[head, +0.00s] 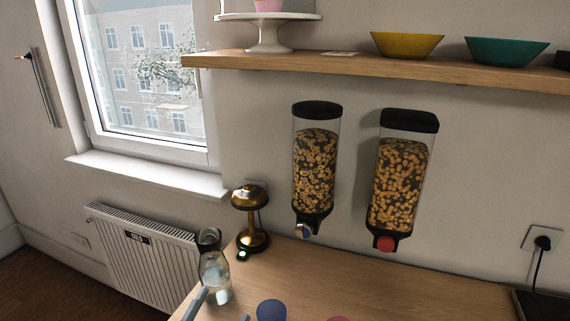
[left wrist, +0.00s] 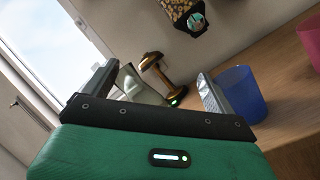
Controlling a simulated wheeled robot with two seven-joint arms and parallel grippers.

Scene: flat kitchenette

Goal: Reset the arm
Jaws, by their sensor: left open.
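My left gripper (head: 222,308) shows only by its fingertips at the bottom edge of the head view. In the left wrist view its two fingers (left wrist: 158,86) stand wide apart with nothing gripped. A glass carafe (head: 215,277) with a dark top stands at the table's left edge, just beyond the fingertips. In the wrist view a glassy shape, probably the carafe (left wrist: 142,90), shows beyond the left finger. A blue cup (head: 271,311) is right of the gripper; in the wrist view the cup (left wrist: 245,95) is partly behind the right finger. My right gripper is not in view.
The wooden table (head: 420,285) is bare at centre right. A brass lamp (head: 249,218) stands at its back left; a pink cup (left wrist: 311,42) is to the right. Two cereal dispensers (head: 315,170) (head: 398,185) hang on the wall under a shelf (head: 350,66) with bowls.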

